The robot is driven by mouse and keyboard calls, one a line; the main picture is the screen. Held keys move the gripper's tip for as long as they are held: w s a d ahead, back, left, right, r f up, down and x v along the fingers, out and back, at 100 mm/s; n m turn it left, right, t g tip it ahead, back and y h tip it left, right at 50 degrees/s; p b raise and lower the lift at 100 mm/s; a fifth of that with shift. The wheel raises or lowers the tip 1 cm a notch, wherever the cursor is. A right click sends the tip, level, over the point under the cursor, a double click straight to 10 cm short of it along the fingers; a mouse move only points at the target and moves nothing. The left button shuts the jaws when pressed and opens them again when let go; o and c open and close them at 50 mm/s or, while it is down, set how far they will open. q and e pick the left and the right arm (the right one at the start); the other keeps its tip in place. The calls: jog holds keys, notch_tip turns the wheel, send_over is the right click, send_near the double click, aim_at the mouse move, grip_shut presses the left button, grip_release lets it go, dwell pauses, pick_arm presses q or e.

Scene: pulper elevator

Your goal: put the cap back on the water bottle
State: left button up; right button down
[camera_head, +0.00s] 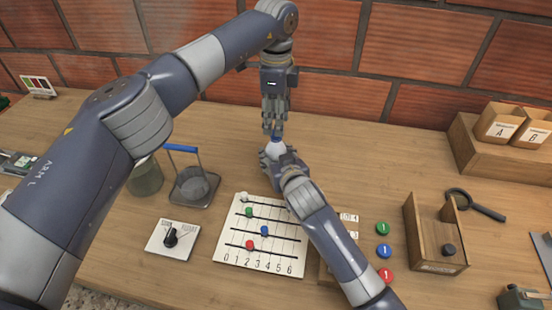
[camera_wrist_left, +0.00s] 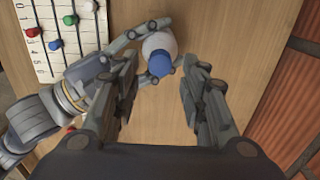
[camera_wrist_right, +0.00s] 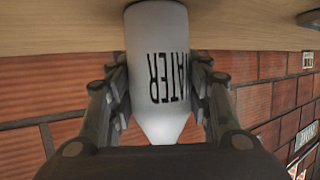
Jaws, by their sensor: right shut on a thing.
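The white water bottle (camera_head: 273,150) stands upright near the middle of the table. My right gripper (camera_head: 277,160) is shut around its body. The right wrist view shows the bottle (camera_wrist_right: 160,70) between both fingers, with dark lettering and its neck toward the lower edge; its top is hidden there. The blue cap (camera_wrist_left: 160,63) shows at the bottle's top in the left wrist view; whether it is seated I cannot tell. My left gripper (camera_head: 275,128) points down above the bottle. Its fingers (camera_wrist_left: 160,70) are apart on either side of the cap, with visible gaps.
A slider board (camera_head: 262,238) with colored knobs lies in front of the bottle. A dial plate (camera_head: 172,238) and a blue-handled holder (camera_head: 196,185) are left. A wooden box (camera_head: 436,238) and magnifier (camera_head: 478,204) are right. A brick wall (camera_head: 420,60) rises behind.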

pick_arm(q)
jog(key=shift+f, duration=1.6)
pick_arm(e)
jog(key=shift+f, duration=0.1)
